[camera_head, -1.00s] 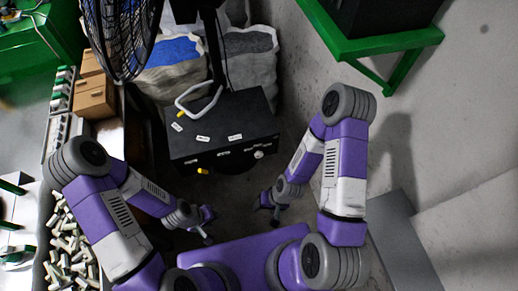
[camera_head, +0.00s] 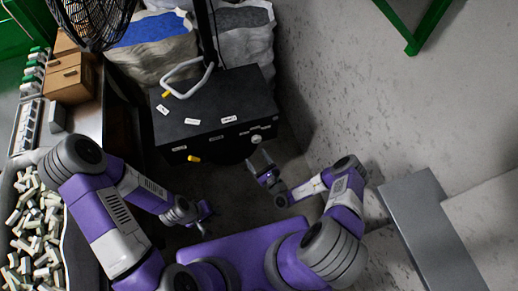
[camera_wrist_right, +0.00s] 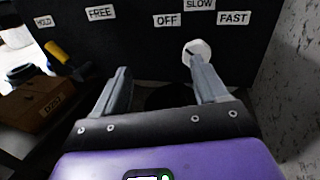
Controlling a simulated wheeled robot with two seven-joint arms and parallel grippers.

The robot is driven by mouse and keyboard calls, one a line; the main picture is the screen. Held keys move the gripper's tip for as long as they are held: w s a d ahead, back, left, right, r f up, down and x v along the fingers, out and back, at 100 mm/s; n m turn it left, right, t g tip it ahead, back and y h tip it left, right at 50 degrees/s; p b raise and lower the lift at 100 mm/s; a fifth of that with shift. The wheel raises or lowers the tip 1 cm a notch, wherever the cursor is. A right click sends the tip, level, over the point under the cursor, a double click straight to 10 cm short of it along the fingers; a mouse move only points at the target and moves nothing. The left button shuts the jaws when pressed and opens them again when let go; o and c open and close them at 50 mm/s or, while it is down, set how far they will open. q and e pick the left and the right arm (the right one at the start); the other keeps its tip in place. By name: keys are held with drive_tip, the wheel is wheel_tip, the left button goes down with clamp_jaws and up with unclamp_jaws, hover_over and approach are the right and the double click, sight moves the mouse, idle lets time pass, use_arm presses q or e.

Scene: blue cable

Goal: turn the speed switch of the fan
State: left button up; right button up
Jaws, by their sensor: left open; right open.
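The fan's black cage (camera_head: 92,20) is at the upper left, and its black box base (camera_head: 215,110) stands on the floor. The speed switch is a white knob (camera_wrist_right: 197,48) on the box's front, below the OFF, SLOW and FAST labels; it also shows in the head view (camera_head: 256,139). My right gripper (camera_wrist_right: 163,72) is open in front of this face. Its right fingertip overlaps the knob's lower edge in the wrist view; I cannot tell whether they touch. The knob is not between the fingers. My left gripper (camera_head: 203,213) is open and empty, low before the box.
A yellow-tipped lever (camera_wrist_right: 57,52) sits by the HOLD and FREE labels. A white bent handle (camera_head: 187,80) is on the box's top. Wooden boxes (camera_head: 70,80) and a bin of pale pieces (camera_head: 62,235) are at the left. A wall (camera_head: 335,80) rises at the right.

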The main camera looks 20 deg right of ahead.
sight(257, 141)
drive_tip(key=w+d+h, duration=0.1)
drive_tip(key=w, duration=0.1)
drive_tip(key=w+d+f+m+h+b, duration=0.1)
drive_tip(key=w, duration=0.1)
drive_tip(key=w+d+f+m+h+b, duration=0.1)
drive_tip(key=w, duration=0.1)
drive_tip(key=shift+w+d+f+t, duration=0.15)
drive_tip(key=shift+w+t, duration=0.1)
drive_tip(key=shift+t, duration=0.15)
drive_tip(key=shift+w+b, duration=0.4)
drive_tip(key=shift+w, duration=0.35)
drive_tip(key=c, duration=1.1)
